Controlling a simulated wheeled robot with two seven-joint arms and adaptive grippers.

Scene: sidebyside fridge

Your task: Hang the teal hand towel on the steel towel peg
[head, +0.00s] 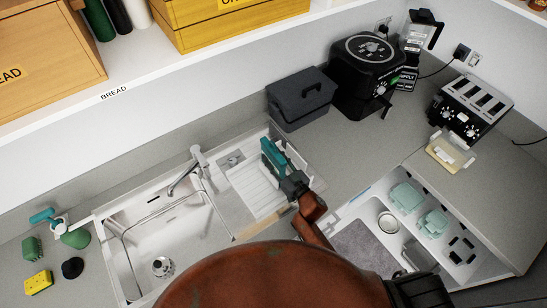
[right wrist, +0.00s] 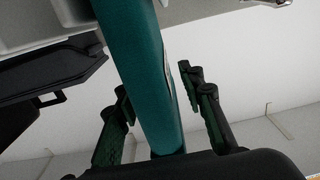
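The teal hand towel (head: 271,152) is a stiff, narrow folded shape over the white drying rack beside the sink in the head view. My right gripper (head: 292,184) is at its lower end. In the right wrist view the towel (right wrist: 143,65) runs as a long teal strip between the two dark fingers of the gripper (right wrist: 155,84). I cannot make out the steel towel peg. My left gripper is not in view.
A dark lidded box (head: 301,98), a black air fryer (head: 367,72) and a toaster (head: 470,108) stand along the wall. The sink (head: 165,240) and its faucet (head: 185,172) lie left. An open drawer (head: 455,215) holds teal containers. A shelf edge (head: 185,62) overhangs the counter.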

